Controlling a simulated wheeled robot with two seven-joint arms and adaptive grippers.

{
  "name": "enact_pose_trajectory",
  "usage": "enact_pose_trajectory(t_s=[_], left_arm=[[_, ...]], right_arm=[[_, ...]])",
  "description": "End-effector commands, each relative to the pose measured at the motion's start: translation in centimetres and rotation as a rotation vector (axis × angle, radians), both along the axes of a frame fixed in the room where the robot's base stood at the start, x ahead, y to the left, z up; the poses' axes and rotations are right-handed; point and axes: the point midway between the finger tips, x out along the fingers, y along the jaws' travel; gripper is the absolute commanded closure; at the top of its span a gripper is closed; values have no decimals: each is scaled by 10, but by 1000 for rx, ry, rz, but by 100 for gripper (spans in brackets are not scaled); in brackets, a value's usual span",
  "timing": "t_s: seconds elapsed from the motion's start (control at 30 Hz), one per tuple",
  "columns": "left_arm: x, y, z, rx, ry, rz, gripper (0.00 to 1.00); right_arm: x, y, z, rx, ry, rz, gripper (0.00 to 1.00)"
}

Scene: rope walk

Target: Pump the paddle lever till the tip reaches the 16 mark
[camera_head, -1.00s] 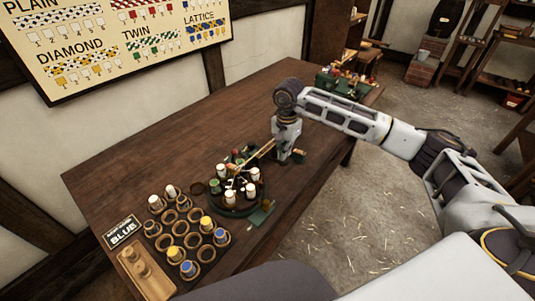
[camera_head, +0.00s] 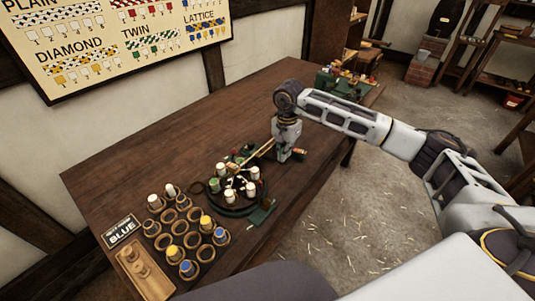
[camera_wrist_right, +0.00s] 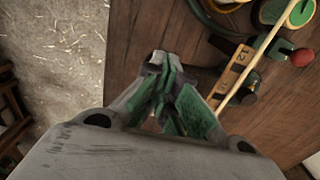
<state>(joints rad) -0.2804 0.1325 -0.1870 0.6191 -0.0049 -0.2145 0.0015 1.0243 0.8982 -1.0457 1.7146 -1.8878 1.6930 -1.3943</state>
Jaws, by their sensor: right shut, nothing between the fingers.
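The braiding machine (camera_head: 233,207) stands on the table, a round dark base ringed by several bobbins. A pale braid or rod (camera_head: 264,147) runs from it towards my right gripper. In the right wrist view the pale rod (camera_wrist_right: 266,44) lies beside a wooden scale (camera_wrist_right: 238,66) on which a 12 can be read. The 16 mark cannot be made out. A flat green piece (camera_head: 262,213), possibly the paddle lever, sticks out at the machine's front right. My right gripper (camera_head: 283,157) is shut and empty beside the scale; it also shows in the wrist view (camera_wrist_right: 165,98). My left gripper is out of view.
A red ball (camera_wrist_right: 302,57) on a dark and green fitting lies past the scale. A rack of ring holders (camera_head: 193,240), some with bobbins, stands front left near a sign reading BLUE (camera_head: 122,230). A green fixture (camera_head: 340,85) stands at the table's far end.

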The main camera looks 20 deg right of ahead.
Motion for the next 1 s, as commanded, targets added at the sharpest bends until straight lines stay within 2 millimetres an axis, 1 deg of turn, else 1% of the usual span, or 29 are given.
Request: enact_pose_trajectory(t_s=[1.0], left_arm=[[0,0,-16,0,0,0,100]], right_arm=[[-1,-1,-22,-1,1,0,100]])
